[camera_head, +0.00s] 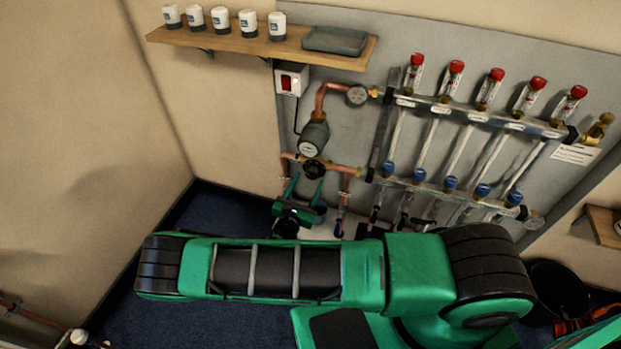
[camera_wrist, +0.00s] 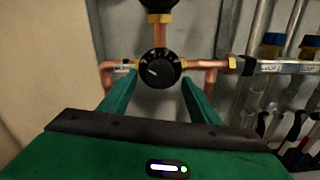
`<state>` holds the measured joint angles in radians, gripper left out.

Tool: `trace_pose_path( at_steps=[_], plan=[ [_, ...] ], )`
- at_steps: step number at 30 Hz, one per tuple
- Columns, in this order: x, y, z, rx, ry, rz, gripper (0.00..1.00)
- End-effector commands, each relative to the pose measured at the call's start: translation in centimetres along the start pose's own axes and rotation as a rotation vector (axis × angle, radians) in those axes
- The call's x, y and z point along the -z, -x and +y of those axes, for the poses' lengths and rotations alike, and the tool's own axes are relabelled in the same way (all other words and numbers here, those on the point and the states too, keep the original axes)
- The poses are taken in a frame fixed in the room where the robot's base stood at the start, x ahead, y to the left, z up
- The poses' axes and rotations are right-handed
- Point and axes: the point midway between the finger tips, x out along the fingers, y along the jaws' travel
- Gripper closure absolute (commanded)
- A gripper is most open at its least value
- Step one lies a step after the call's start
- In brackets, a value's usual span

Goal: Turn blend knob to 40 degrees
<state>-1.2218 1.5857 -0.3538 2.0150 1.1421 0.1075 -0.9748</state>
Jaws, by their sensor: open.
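The blend knob (camera_wrist: 160,68) is a round black dial with white marks around its face, set on the copper pipe. A short white pointer line on it points to the left and slightly up. In the head view the knob (camera_head: 314,168) sits below the round pump and gauge. My gripper (camera_wrist: 160,80) is open, with one green finger on each side of the knob. I cannot tell whether the fingertips touch it. In the head view my gripper (camera_head: 304,186) is just below and in front of the knob, and my arm hides the lower pipes.
A manifold (camera_head: 470,115) with several red-topped flow meters and blue caps is on the grey wall board at right. A wooden shelf (camera_head: 230,42) with white pots and a grey tray (camera_head: 335,40) is above.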

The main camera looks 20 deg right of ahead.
Motion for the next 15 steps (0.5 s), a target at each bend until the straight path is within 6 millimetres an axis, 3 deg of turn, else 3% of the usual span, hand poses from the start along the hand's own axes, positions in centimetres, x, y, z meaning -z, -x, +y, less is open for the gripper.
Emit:
trace_pose_path(
  at_steps=[6,15],
  plan=[
    [0.0,-2.5,-0.1,0.002,0.001,0.000,0.43],
    [0.0,-3.1,0.0,0.000,0.001,0.000,0.43]
  ],
)
